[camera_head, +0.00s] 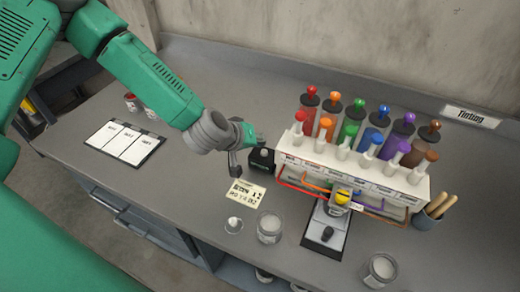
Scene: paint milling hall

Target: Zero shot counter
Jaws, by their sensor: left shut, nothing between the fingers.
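A small black box with a pale round top (262,160), which may be the shot counter, stands on the grey worktop left of the tinting rack. My left gripper (240,165) comes in from the left on its green arm and is shut and empty. Its dark fingers are close beside the black box, on its left; I cannot tell whether they touch it. Any digits on the box are too small to read. My right gripper is not in view.
A white rack (350,175) holds several coloured pigment dispensers. A handwritten note (245,193), a glass jar (269,228), a small clear cup (233,225), a black-and-silver stand (326,230) and another jar (380,270) are in front. A card board (124,143) lies left.

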